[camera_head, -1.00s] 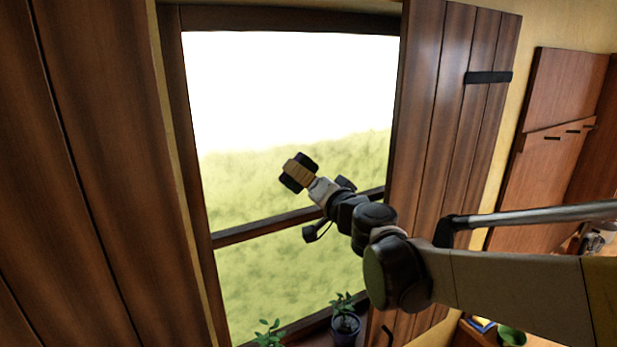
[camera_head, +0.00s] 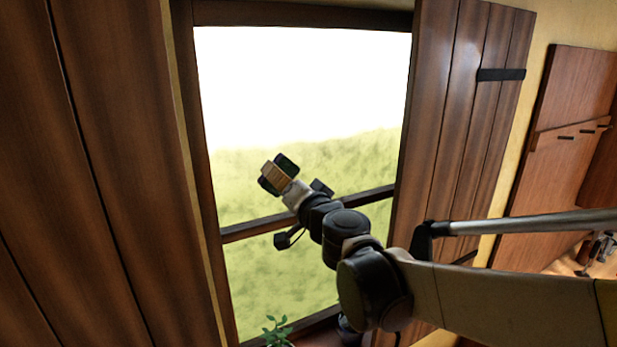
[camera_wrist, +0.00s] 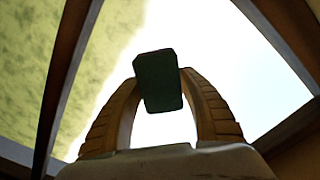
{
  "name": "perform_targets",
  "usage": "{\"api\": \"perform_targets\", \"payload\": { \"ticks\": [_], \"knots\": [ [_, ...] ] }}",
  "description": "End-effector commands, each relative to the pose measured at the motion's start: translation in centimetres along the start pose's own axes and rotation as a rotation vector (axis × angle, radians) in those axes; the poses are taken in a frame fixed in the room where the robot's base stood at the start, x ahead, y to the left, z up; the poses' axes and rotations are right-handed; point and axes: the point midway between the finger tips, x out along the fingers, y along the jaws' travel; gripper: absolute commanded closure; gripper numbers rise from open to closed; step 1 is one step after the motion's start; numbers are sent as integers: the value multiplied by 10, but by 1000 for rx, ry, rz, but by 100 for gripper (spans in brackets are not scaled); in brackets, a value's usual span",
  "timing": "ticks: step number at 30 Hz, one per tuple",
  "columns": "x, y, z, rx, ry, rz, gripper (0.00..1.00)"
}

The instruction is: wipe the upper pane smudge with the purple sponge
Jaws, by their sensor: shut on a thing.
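My gripper (camera_head: 277,175) is in front of the upper window pane (camera_head: 300,85), near its lower left part and above the crossbar. Its tan fingers are shut on a dark block, the sponge (camera_head: 287,163), which sticks out on both sides of them. In the wrist view the sponge (camera_wrist: 158,80) looks dark green to black, not clearly purple, and sits between the curved fingertips. The pane is bright white above and yellow-green below. I cannot pick out a distinct smudge on it. I cannot tell whether the sponge touches the glass.
A dark wooden crossbar (camera_head: 247,229) divides the window. Open wooden shutters stand at the left (camera_head: 110,150) and right (camera_head: 462,110). A green plant (camera_head: 277,331) is at the sill. A wall rack with pegs (camera_head: 572,137) is at far right.

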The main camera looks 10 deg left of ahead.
Motion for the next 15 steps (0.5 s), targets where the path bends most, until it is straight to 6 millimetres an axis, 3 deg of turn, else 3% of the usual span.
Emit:
{"api": "perform_targets", "payload": {
  "ticks": [8, 15],
  "knots": [
    [-2, -1, 0, 0, -1, -1, 77],
    [-28, -1, 0, 0, -1, -1, 77]
  ]
}}
